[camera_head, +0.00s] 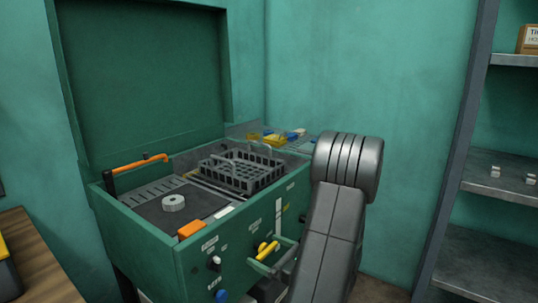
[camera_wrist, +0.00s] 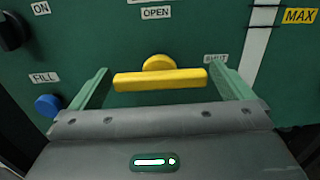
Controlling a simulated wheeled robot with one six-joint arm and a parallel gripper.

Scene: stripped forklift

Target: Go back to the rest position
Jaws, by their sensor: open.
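My gripper (camera_wrist: 160,68) is open in front of the green machine's panel (camera_wrist: 190,35). Its two green fingers stand wide apart at either side of a yellow valve handle (camera_wrist: 160,80). The handle's bar lies crosswise between the fingers, and I see no firm grip on it. The label OPEN is above the handle and SHUT is to its right, partly covered by a finger. In the head view the yellow handle (camera_head: 267,249) shows on the machine's front, and my arm hides part of my gripper.
The machine's lid (camera_head: 145,80) stands open. A black basket (camera_head: 242,170) and a grey ring (camera_head: 173,202) are on its top. A blue knob (camera_wrist: 48,105) and a black knob (camera_wrist: 10,32) are left of the handle. A metal shelf (camera_head: 490,190) stands at the right.

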